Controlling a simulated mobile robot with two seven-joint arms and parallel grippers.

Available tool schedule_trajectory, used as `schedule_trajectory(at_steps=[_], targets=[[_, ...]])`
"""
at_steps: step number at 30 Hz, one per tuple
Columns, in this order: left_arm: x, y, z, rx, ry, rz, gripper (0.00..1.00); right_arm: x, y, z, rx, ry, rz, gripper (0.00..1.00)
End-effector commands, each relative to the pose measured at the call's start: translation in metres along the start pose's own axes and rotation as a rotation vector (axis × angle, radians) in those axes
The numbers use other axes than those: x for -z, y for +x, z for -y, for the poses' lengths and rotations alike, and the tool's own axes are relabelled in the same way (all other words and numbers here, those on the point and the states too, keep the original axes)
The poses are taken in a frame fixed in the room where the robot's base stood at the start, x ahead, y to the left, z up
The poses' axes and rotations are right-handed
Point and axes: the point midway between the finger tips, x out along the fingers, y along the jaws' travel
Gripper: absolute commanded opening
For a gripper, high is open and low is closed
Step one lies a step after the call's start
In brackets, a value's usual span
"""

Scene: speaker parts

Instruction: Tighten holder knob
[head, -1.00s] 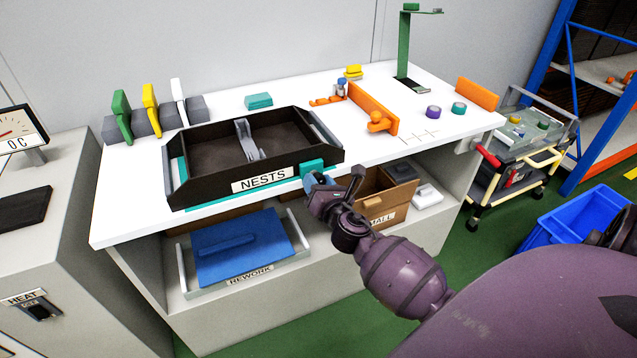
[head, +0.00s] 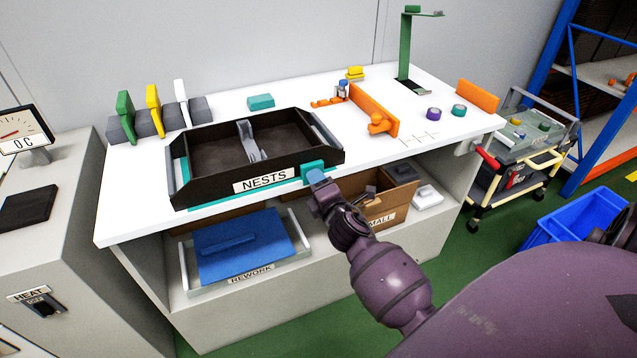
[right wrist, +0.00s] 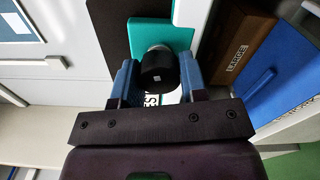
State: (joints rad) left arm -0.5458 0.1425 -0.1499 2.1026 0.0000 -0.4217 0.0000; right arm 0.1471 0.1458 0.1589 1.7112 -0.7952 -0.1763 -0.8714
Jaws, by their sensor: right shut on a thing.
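The teal holder block (head: 312,169) sits at the front right of the black NESTS tray (head: 335,157) on the white bench. In the right wrist view the holder (right wrist: 172,35) shows with its round black knob (right wrist: 158,72), which has a small white mark. My right gripper (right wrist: 159,80) has its two blue fingers shut on the knob, one on each side. In the head view my right gripper (head: 319,180) is at the holder's front, and the knob is hidden behind it. My left gripper is not in view.
A cardboard box (head: 395,200) and a blue piece on the REWORK tray (head: 302,245) lie on the shelf below. An orange fixture (head: 372,108) and small teal and purple parts stand on the bench. The bench's front right is mostly clear.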

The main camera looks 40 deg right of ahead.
Motion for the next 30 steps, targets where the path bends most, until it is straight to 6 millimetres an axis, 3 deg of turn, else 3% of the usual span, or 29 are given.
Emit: schedule_trajectory(at_steps=[12, 30], targets=[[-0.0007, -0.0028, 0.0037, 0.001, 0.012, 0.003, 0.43, 0.0010, -0.0013, 0.0011, 0.004, 0.210, -0.001, 0.16], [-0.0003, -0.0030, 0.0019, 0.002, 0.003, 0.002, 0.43, 0.0014, -0.0017, 0.0027, 0.007, 0.246, -0.001, 0.16]])
